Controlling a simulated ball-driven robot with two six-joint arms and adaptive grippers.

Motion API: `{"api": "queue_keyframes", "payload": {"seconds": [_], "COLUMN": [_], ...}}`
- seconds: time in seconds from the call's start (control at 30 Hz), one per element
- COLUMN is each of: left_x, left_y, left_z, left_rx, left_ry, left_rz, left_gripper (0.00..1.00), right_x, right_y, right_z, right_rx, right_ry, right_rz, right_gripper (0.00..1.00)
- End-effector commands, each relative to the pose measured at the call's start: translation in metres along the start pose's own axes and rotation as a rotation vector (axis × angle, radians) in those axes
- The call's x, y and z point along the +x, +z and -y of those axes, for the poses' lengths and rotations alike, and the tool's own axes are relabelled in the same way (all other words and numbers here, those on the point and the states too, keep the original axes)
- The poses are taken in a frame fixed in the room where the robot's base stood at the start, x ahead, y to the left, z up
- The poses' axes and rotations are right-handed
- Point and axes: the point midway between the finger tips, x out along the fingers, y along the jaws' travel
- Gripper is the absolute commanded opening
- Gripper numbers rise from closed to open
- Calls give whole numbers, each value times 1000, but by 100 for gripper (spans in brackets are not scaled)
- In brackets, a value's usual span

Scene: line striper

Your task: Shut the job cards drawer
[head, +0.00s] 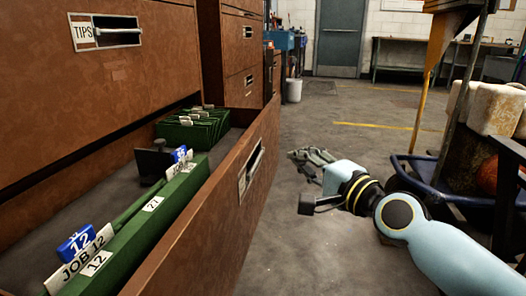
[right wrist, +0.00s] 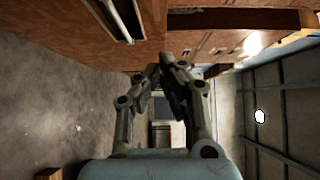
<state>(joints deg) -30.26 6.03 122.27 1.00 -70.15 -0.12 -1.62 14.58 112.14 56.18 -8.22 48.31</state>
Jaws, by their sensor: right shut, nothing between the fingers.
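The job cards drawer (head: 217,218) stands pulled out of the brown cabinet at the left of the head view. Inside it are green folders with white tabs, one reading JOB 12. A metal handle with a label holder (head: 251,170) is on its front; the label is too oblique to read. My right gripper (head: 308,156) is shut and empty, to the right of the drawer front and apart from it in the head view. In the right wrist view the fingertips (right wrist: 168,68) are together, below a brown front with a metal handle (right wrist: 119,18). My left gripper is not in view.
A closed drawer labelled TIPS (head: 105,31) is above the open one. A blue-railed cart (head: 418,176) with a pale container (head: 492,108) stands at the right. Bare concrete floor (head: 325,112) lies between drawer and cart. A grey door (head: 339,38) is at the back.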

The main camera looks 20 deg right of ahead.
Motion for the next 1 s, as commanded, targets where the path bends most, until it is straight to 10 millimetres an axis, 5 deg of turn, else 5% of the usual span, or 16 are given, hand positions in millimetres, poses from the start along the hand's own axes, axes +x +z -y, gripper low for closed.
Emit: {"api": "queue_keyframes", "payload": {"seconds": [0.4, 1.0], "left_x": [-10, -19], "left_y": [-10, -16], "left_z": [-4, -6], "left_rx": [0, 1], "left_ry": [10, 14], "left_rz": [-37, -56], "left_gripper": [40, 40], "right_x": [80, 95], "right_y": [13, 28], "right_z": [-2, -2], "right_rx": [4, -1], "right_ry": [1, 2], "right_rz": [-1, 0], "right_gripper": [0, 0]}}
